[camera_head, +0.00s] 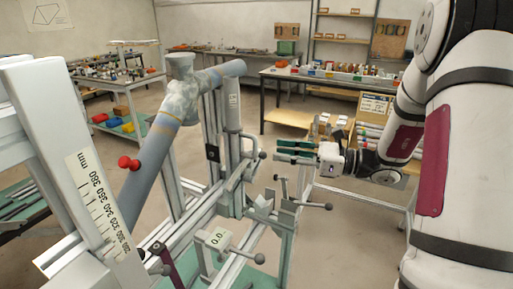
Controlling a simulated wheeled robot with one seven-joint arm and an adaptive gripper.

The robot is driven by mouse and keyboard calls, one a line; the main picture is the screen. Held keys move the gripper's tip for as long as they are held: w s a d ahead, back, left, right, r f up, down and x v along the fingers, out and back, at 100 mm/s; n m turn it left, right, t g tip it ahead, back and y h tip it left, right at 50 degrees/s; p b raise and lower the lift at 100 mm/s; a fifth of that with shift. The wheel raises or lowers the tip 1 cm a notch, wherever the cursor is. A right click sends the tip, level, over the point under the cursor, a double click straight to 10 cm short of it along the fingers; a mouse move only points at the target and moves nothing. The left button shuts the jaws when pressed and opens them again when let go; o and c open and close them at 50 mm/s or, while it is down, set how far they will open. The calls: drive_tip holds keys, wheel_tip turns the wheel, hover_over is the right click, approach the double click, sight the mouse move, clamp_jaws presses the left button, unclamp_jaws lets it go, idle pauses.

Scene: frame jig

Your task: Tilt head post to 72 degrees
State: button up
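A silver jig stands in front of me. An upright post (211,125) of the jig rises behind the blue-grey tube; it looks near vertical. Another pale post (55,140) with a millimetre scale leans at the left, close to the camera. I cannot tell for certain which is the head post. A small readout (217,238) on the jig shows 0.0. My gripper (290,151) is to the right of the upright post, with its two dark green fingers pointing left and apart. Nothing shows between them, and it appears clear of the post.
Lever handles (314,205) stick out at the jig's right. A workbench (315,85) with small items stands behind. Open floor (345,230) lies at the right.

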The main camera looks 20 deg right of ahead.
sight(256, 152)
drive_tip(key=p+x, duration=0.1)
drive_tip(key=x, duration=0.7)
clamp_jaws()
